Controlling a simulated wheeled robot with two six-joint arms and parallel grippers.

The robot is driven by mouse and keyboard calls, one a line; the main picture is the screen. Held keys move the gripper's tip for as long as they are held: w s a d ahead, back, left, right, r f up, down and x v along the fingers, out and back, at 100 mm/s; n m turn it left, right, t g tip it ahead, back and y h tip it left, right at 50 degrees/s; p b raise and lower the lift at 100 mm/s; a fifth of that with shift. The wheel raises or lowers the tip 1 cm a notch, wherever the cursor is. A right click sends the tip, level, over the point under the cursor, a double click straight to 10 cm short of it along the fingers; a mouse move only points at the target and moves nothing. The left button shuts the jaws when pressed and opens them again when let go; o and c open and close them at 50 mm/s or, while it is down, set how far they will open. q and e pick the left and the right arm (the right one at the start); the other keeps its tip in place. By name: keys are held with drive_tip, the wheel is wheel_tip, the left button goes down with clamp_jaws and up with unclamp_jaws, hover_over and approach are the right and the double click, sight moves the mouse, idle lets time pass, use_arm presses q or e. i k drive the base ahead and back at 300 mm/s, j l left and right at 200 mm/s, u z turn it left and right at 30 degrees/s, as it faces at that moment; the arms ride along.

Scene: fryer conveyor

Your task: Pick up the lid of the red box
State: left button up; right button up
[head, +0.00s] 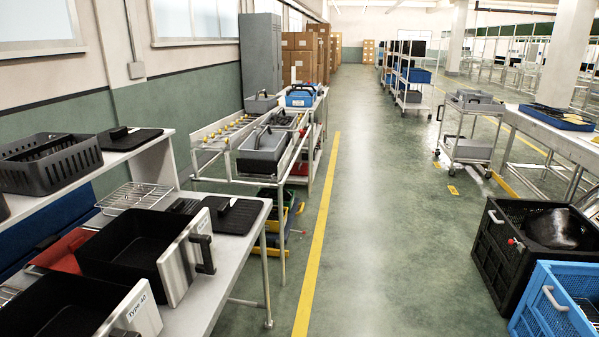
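A red object (60,252) sits at the left on the near table, mostly hidden behind a black fryer drawer (125,240). I cannot tell whether it is the red box or whether a lid is on it. A flat black lid (237,218) with a raised handle lies on the right back part of that table. Another black lid (148,141) with a handle lies on the upper shelf. A smaller red item (299,168) shows low on the far rack, too small to make out. Neither of my grippers is in view.
A second fryer drawer (146,318) marked "Type" stands at the table's front left. A wire rack (134,196) and a grey basket (48,165) are behind. A black crate (494,260) and a blue crate (540,312) stand at right. The middle aisle floor is clear.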

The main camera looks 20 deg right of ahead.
sight(298, 170)
drive_tip(key=i+l+z, duration=0.45)
drive_tip(key=i+z, duration=0.2)
drive_tip(key=i, duration=0.3)
drive_tip(key=i+z, duration=0.35)
drive_tip(key=i, duration=0.15)
drive_tip(key=i+l, duration=0.1)
drive_tip(key=i, duration=5.05)
drive_tip(key=i+l, duration=0.1)
drive_tip(key=i, duration=1.6)
drive_tip(key=i+l+u, duration=0.1)
drive_tip(key=i+u, duration=0.25)
drive_tip(key=i, duration=0.2)
drive_tip(key=i+l+u, duration=0.35)
drive_tip(key=i, duration=0.2)
drive_tip(key=i+l+u, duration=0.4)
drive_tip(key=i+j, duration=0.1)
drive_tip(key=i, duration=0.05)
